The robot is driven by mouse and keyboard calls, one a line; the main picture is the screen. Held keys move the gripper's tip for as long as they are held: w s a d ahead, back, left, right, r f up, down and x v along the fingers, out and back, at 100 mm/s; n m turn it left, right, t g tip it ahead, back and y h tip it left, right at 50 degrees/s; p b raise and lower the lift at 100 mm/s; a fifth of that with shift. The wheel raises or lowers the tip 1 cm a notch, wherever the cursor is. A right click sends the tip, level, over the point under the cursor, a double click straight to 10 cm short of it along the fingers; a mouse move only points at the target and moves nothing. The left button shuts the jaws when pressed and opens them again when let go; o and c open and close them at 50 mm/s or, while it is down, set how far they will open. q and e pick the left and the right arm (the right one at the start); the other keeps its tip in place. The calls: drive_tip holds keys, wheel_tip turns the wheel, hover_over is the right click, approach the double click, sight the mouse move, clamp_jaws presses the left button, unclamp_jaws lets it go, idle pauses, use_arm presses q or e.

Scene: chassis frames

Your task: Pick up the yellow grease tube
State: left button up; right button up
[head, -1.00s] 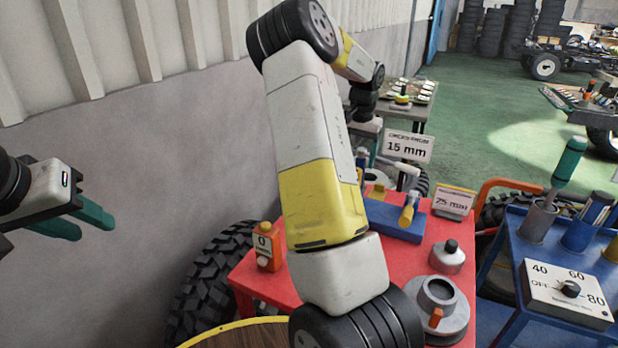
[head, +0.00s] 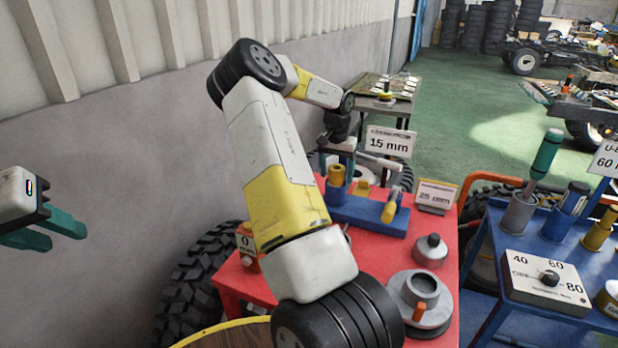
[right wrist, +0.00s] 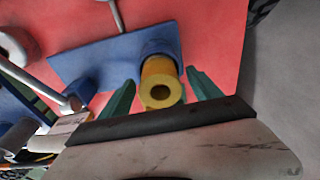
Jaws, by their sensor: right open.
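A yellow tube (head: 337,174) stands in the blue holder (head: 365,212) on the red table. I take it for the grease tube. In the right wrist view the tube (right wrist: 160,84) shows its round end with a dark hole, between the two green fingers. My right gripper (head: 336,161) is open at the tube; I cannot tell whether the fingers touch it. My left gripper (head: 56,232) is open and empty at the left, in front of the wall, away from the table.
A second yellow piece (head: 390,208) leans at the holder's right. A grey round fixture (head: 420,296) and a small grey pot (head: 430,250) stand nearby on the red table (head: 452,235). A blue cart (head: 478,262) stands at the right.

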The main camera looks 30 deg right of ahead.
clamp_jaws()
drive_tip(key=shift+r, duration=0.1)
